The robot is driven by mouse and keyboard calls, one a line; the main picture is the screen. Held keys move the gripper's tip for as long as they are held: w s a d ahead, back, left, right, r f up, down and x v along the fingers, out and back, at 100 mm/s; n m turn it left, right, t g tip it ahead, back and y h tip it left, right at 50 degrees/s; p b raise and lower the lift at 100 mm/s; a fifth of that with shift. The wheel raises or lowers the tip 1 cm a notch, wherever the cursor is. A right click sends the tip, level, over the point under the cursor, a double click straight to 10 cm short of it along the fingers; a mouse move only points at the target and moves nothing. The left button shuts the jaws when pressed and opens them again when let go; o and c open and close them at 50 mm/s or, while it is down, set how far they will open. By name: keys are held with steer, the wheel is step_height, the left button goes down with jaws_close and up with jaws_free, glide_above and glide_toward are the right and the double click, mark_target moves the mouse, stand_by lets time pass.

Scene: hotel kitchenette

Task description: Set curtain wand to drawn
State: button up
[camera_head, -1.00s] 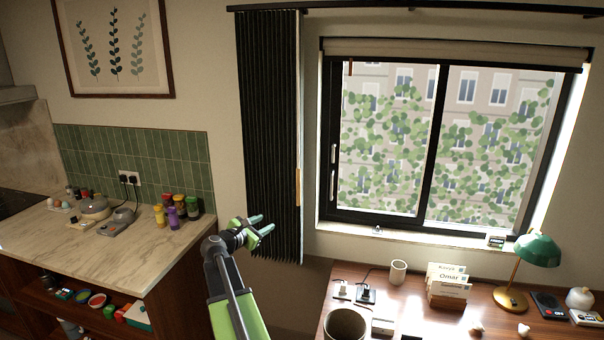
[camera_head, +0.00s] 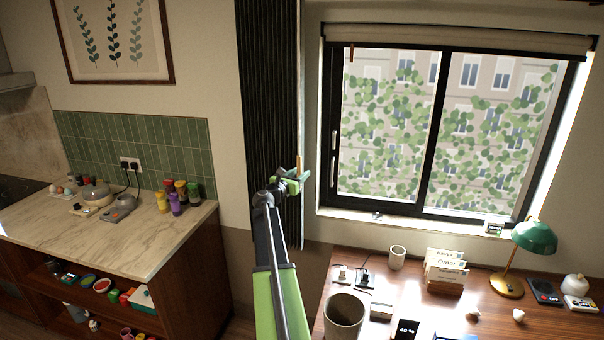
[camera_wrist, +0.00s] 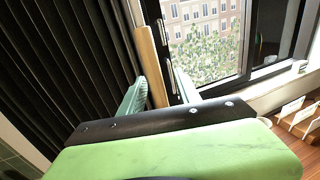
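The curtain wand is a thin stick with a wooden handle (camera_head: 299,164), hanging at the right edge of the dark pleated curtain (camera_head: 268,100). The curtain is bunched to the left of the window (camera_head: 440,130). My gripper (camera_head: 296,174) is at the lower end of the handle. In the wrist view the pale wooden handle (camera_wrist: 151,62) stands between the two green fingers of my gripper (camera_wrist: 159,88). The fingers are apart, one on each side of it, and do not look closed on it. The handle's lower end is hidden behind the gripper body.
A desk (camera_head: 400,300) below the window holds a cup (camera_head: 397,257), a larger pot (camera_head: 344,315), a card holder (camera_head: 446,270) and a green lamp (camera_head: 534,238). A counter (camera_head: 130,235) with jars is on the left. The window sill is close on the right.

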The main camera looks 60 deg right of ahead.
steer(key=d, duration=0.3)
steer(key=shift+w+d, duration=0.1)
steer(key=shift+d, duration=0.15)
jaws_close()
stand_by(1.1)
